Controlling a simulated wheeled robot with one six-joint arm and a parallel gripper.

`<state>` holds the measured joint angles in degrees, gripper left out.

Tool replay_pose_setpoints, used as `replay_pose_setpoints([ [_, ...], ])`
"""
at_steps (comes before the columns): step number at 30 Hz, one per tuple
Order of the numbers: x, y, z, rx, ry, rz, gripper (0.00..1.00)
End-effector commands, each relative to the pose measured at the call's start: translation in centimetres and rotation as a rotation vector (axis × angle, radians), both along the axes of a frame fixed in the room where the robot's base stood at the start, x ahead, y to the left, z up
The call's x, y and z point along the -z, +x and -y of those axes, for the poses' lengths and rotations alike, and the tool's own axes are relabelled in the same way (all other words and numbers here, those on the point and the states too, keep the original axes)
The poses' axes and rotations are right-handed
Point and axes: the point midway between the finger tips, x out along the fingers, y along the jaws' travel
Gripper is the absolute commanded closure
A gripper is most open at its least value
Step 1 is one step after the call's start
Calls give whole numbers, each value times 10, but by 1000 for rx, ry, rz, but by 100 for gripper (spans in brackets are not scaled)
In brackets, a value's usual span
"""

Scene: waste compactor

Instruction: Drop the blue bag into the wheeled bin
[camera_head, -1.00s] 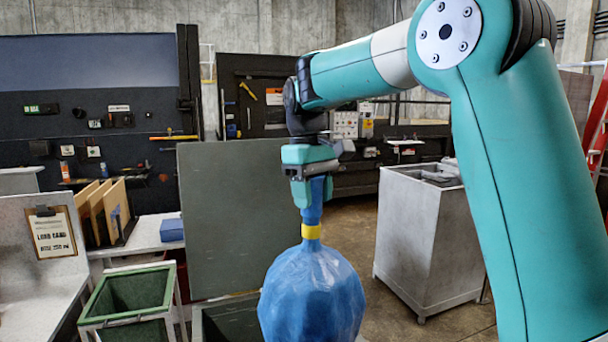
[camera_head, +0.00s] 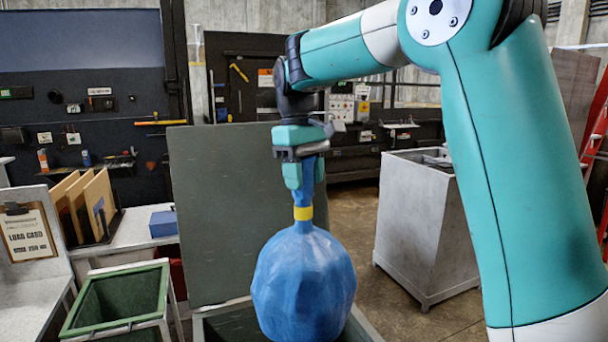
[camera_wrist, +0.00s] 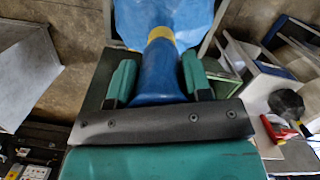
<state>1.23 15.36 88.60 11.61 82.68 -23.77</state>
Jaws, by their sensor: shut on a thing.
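The blue bag (camera_head: 303,284) is round, with a narrow neck and a yellow tie. My gripper (camera_head: 300,178) is shut on the neck above the tie, and the bag hangs upright below it. In the wrist view the neck (camera_wrist: 158,80) runs between the two green fingers, and the bag's body fills the top edge. A dark green open bin (camera_head: 225,326) with a pale rim lies below the bag in the head view, a tall dark panel (camera_head: 225,215) standing behind it. The bag hides much of this opening. Its wheels are not visible, nor can I tell the bag's height above the rim.
A smaller green bin in a pale frame (camera_head: 115,300) stands at left. A bench holds upright boards (camera_head: 90,205) and a blue box (camera_head: 163,224). A grey metal container on casters (camera_head: 425,225) stands at right. Some floor is clear between it and the panel.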

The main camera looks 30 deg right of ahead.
Motion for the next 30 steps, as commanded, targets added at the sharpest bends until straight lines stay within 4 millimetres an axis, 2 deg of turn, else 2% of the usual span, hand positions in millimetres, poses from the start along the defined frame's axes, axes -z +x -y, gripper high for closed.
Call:
replay_pose_setpoints([
  [1, 10, 0, -1, -2, 0, 2, 100],
  [9, 39, 0, -1, -2, 1, 2, 100],
  [21, 43, 0, 1, 2, 0, 3, 100],
  [22, 43, 0, 1, 2, 0, 3, 52],
  [25, 43, 0, 1, 2, 0, 2, 30],
  [26, 43, 0, 1, 1, 0, 2, 25],
  [30, 44, 0, 1, 1, 0, 1, 25],
])
